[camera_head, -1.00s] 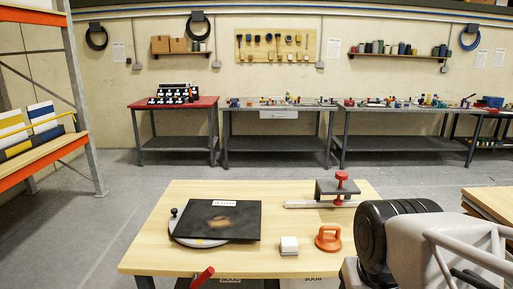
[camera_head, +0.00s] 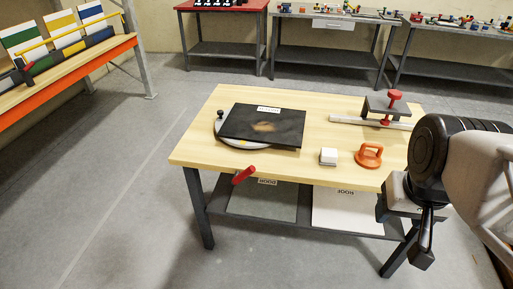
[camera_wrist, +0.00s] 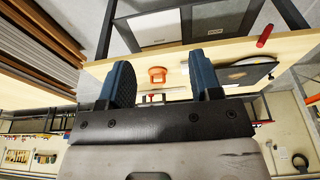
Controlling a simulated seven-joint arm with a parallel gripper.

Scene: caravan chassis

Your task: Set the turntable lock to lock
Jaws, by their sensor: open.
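The turntable (camera_head: 229,132) is a pale round disc on the left part of the wooden table, with a dark square plate (camera_head: 262,125) lying over most of it. A small black knob (camera_head: 220,113) stands at the disc's left edge; it may be the lock, but I cannot read its setting. A red handle (camera_head: 243,175) sticks out below the table's front edge. My gripper (camera_head: 424,246) is at the table's right front corner, well apart from the turntable. In the wrist view my gripper (camera_wrist: 165,82) has its fingers wide apart with nothing between them.
An orange suction-cup-like tool (camera_head: 369,156) and a white block (camera_head: 328,157) stand near the table's front edge. A red-knobbed clamp on a rail (camera_head: 350,119) is at the back right. Panels lie on the lower shelf (camera_head: 345,210). The floor left of the table is clear.

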